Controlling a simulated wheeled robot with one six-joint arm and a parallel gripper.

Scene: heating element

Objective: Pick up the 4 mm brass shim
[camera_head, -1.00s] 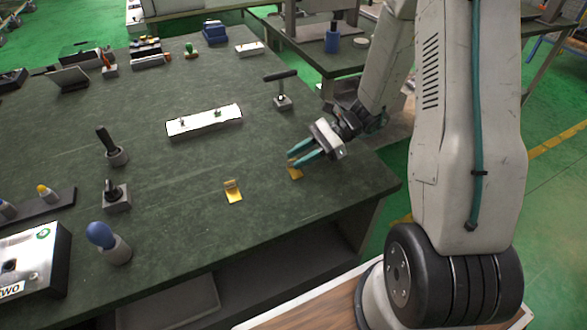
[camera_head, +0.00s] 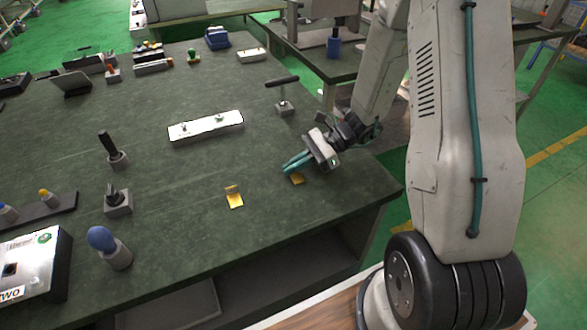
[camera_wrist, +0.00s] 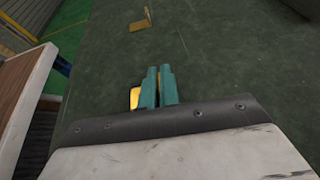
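Two small brass pieces with upright tabs lie on the dark green worktop. One (camera_head: 234,197) lies in the open, left of my gripper; it also shows at the top of the wrist view (camera_wrist: 142,20). The other (camera_head: 297,180) lies just below my gripper (camera_head: 288,168). In the wrist view that near piece (camera_wrist: 134,98) shows left of my fingers (camera_wrist: 159,75), partly hidden by them. My fingers are teal and close together, with no brass seen between them. I cannot read which piece is the 4 mm shim.
A white plate with small fittings (camera_head: 206,127) lies behind the brass pieces. A T-handled tool (camera_head: 283,95) stands beyond my gripper. Knobs on grey bases (camera_head: 116,205) and a labelled box (camera_head: 35,262) are at left. The worktop's right front edge is close to my gripper.

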